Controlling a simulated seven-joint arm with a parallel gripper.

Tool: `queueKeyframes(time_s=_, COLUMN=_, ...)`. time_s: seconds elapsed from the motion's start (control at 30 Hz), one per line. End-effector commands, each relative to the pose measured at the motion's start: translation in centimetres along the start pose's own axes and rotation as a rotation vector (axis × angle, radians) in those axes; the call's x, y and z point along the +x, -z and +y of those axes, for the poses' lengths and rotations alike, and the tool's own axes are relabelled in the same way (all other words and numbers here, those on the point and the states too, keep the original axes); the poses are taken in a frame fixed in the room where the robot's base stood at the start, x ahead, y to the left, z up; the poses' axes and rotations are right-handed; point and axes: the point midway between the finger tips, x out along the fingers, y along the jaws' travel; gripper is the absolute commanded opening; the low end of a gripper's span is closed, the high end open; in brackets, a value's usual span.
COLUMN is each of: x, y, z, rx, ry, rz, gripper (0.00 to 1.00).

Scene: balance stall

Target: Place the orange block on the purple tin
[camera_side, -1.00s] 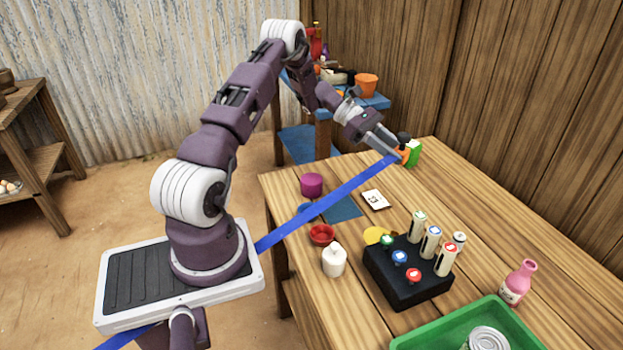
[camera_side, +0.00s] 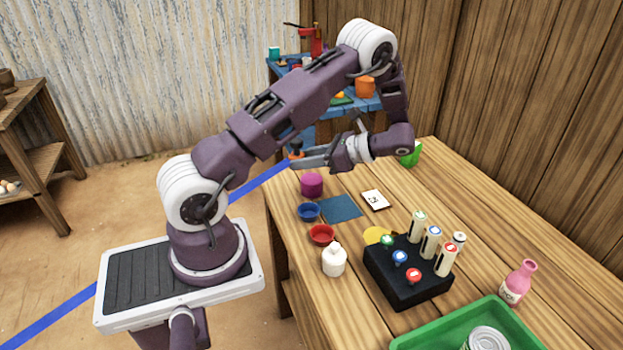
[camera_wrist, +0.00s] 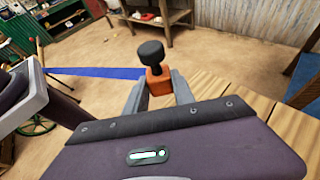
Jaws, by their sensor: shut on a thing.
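The orange block (camera_wrist: 158,82) is held between the fingers of my gripper (camera_wrist: 160,92) in the wrist view. It has a dark knob on top. In the side view my gripper (camera_side: 298,160) is shut on the orange block (camera_side: 295,155), in the air near the table's far left corner. The purple tin (camera_side: 312,185) stands upright on the table, below and slightly right of the block in the side view. The tin's top looks bare. The tin does not show in the wrist view.
A blue bowl (camera_side: 309,212), a red bowl (camera_side: 322,235), a blue mat (camera_side: 342,208) and a white card (camera_side: 375,199) lie near the tin. A white bottle (camera_side: 334,260) and a black box with knobs (camera_side: 405,275) stand nearer. A green object (camera_side: 411,156) stands at the back.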

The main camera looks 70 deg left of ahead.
Motion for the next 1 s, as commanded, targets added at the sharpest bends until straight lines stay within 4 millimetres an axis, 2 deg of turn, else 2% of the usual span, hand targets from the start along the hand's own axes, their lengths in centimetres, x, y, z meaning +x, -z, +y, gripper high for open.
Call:
queueKeyframes(time_s=0.1, x=-0.4, y=-2.2, z=-3.2, rx=0.075, ry=0.19, rz=0.002, gripper=0.0)
queueKeyframes(time_s=0.2, x=-1.1, y=-3.4, z=-5.2, rx=0.12, ry=0.3, rz=0.0, gripper=0.0)
queueKeyframes(time_s=0.4, x=-2.6, y=-5.2, z=-8.1, rx=0.181, ry=0.45, rz=-0.001, gripper=0.0)
queueKeyframes(time_s=0.6, x=-1.3, y=-2.0, z=-8.1, rx=0.186, ry=0.446, rz=-0.003, gripper=0.0)
queueKeyframes(time_s=0.77, x=-0.5, y=-0.2, z=-8.1, rx=0.183, ry=0.444, rz=-0.004, gripper=0.0)
queueKeyframes(time_s=1.0, x=1.6, y=4.8, z=-8.1, rx=0.182, ry=0.443, rz=-0.003, gripper=0.0)
